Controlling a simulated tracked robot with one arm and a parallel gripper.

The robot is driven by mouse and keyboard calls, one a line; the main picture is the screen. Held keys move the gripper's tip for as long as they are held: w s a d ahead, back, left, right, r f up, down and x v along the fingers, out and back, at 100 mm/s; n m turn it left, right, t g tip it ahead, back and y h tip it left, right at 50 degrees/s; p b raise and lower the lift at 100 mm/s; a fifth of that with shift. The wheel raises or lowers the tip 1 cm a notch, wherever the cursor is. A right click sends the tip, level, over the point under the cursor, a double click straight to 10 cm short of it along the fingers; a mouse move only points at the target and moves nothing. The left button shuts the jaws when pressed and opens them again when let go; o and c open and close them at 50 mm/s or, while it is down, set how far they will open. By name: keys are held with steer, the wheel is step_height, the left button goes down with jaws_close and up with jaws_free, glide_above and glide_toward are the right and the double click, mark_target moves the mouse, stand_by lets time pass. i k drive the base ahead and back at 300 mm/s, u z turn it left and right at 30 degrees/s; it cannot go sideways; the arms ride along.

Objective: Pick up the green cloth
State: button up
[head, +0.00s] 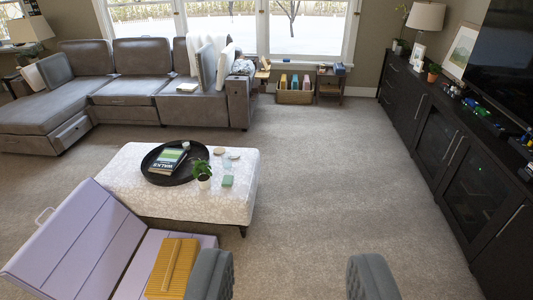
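A small green square thing (227,181) lies on the patterned white ottoman (235,205), near its right front part. It may be the folded green cloth, but it is too small to tell for sure. My gripper (291,275) shows at the bottom edge as two grey padded fingers set wide apart. It is open, with only carpet seen between the fingers. The green thing is ahead of the gripper and to its left, well apart from it.
On the ottoman are a dark round tray (160,177) with books and a potted plant (202,172). A lavender bench-like piece (80,245) with a yellow slatted thing (172,267) stands at lower left. A dark cabinet (440,145) lines the right. Carpet (325,180) between is clear.

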mark_target(228, 180)
steer(key=z, duration=0.05)
steer(key=i, duration=3.6)
steer(key=u, duration=1.15)
